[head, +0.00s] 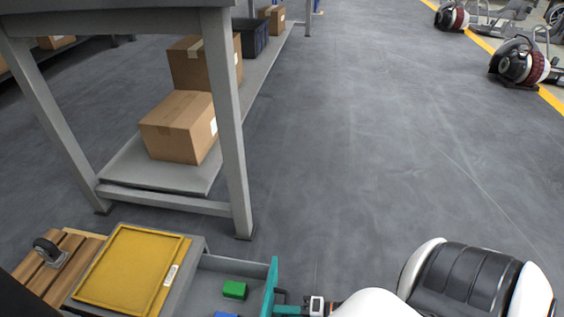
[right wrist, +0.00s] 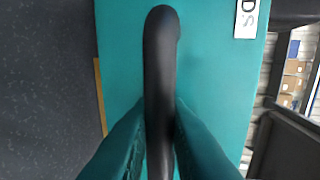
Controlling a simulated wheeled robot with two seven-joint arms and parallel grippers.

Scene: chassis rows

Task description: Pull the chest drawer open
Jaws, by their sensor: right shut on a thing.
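The chest (head: 190,262) stands at the bottom left of the head view, with a yellow panel (head: 130,270) on top. Its drawer (head: 231,268) is out to the right of the chest body, with its grey inside showing. A green block (head: 235,289) and a blue block (head: 226,315) lie in the drawer. The teal drawer front (head: 271,285) faces right. In the right wrist view, my right gripper (right wrist: 158,125) has its teal fingers closed around the black bar handle (right wrist: 159,55) on the teal front (right wrist: 215,85). My left gripper is not seen.
A grey table (head: 228,120) stands behind the chest, with cardboard boxes (head: 180,127) on its lower shelf. The grey floor (head: 360,150) right of the table is clear.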

